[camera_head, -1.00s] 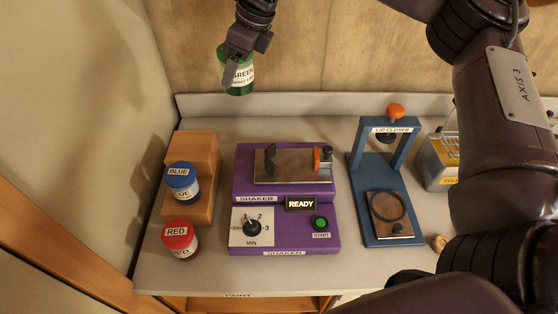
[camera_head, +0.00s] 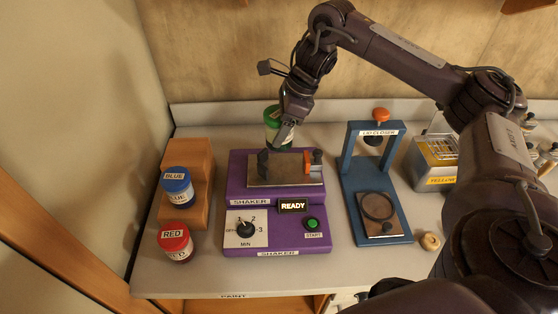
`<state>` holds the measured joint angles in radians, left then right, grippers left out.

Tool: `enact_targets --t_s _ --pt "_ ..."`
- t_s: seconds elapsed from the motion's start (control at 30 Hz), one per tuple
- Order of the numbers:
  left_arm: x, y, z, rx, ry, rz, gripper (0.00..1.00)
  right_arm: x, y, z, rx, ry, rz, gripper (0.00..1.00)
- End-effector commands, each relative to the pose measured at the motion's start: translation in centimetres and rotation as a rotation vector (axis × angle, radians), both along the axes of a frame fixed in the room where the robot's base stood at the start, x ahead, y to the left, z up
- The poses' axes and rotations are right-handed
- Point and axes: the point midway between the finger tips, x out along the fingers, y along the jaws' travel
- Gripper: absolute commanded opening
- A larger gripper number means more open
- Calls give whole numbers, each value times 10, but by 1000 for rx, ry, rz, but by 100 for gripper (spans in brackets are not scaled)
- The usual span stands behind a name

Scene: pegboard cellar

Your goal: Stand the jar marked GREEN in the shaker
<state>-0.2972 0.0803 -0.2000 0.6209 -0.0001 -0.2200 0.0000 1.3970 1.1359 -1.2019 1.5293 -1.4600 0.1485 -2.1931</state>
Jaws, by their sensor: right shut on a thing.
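The green-lidded jar (camera_head: 273,119) is held by my right gripper (camera_head: 284,130), which is shut on it. The gripper covers part of the jar, and its label is barely readable now. The jar appears above or just behind the far edge of the shaker's metal plate (camera_head: 285,176); I cannot tell its exact height. The purple shaker (camera_head: 240,190) stands mid-bench, with a dark clamp pad on the left of its plate and an orange clamp (camera_head: 308,162) on the right. My left gripper is not in view.
A jar marked BLUE (camera_head: 178,193) sits on a wooden step stand (camera_head: 200,165); a jar marked RED (camera_head: 175,250) stands in front. A blue lid closer (camera_head: 352,180) is right of the shaker. A yellow-labelled container (camera_head: 441,181) and a small round wooden thing (camera_head: 430,242) lie further right.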

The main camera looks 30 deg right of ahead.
Motion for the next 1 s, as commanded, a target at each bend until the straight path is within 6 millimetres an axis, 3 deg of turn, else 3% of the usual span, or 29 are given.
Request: enact_targets --t_s 0.03,0.1,0.37,0.6,1.0 --pt "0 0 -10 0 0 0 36 -1 0 -18 3 4 -1 32" --pt "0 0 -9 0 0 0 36 -1 0 -29 1 3 0 32" --pt "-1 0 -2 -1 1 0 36 0 0 -51 0 0 -1 32" --pt "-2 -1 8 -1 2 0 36 0 0 -84 1 0 -1 32" --pt "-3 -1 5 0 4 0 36 1 0 -93 1 -2 1 32"
